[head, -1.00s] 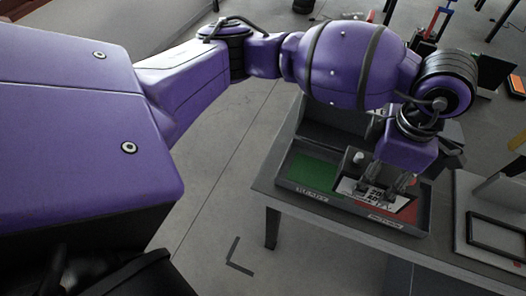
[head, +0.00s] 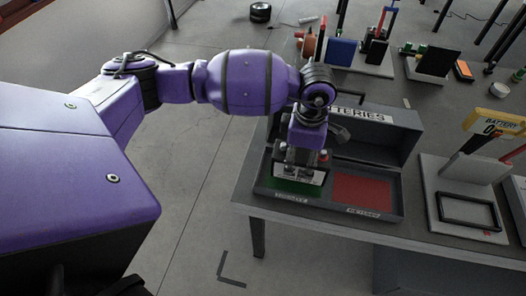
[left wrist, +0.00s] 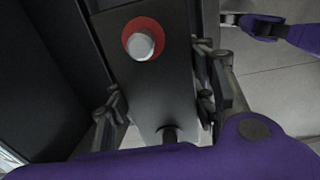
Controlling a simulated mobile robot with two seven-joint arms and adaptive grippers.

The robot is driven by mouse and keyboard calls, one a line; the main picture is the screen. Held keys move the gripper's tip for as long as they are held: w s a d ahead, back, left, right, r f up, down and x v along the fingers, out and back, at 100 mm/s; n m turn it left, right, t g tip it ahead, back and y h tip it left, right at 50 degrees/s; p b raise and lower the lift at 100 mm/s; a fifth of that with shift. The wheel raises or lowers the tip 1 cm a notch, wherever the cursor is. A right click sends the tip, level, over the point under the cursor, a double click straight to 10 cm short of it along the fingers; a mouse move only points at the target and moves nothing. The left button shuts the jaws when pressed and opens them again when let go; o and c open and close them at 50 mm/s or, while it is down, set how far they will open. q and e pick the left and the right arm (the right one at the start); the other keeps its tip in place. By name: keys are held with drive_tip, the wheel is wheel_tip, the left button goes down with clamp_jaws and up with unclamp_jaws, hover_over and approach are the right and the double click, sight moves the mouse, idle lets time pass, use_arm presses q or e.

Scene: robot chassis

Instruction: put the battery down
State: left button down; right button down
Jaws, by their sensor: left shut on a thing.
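My left gripper (head: 300,168) is shut on the battery (head: 315,178), a dark block with a white label. In the left wrist view the battery (left wrist: 160,85) sits between the two fingers, showing a grey terminal in a red ring. In the head view it is upright at the green compartment (head: 285,186) of the grey battery tray (head: 330,209). I cannot tell whether its underside touches the floor there. The red compartment (head: 364,190) on the right is empty. A purple and grey arm end, apparently my right gripper (left wrist: 232,19), shows small in the left wrist view; its fingers are unclear.
Several tools and blocks stand at the table's back.

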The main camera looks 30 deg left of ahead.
use_arm(q)
drive_tip(key=shift+w+a+f, duration=0.2)
drive_tip(key=shift+w+a, duration=0.1)
drive_tip(key=shift+f, duration=1.45)
drive_tip(key=shift+f, duration=0.15)
drive_tip(key=c, duration=0.8)
unclamp_jaws()
drive_tip(key=shift+s+f, duration=0.15)
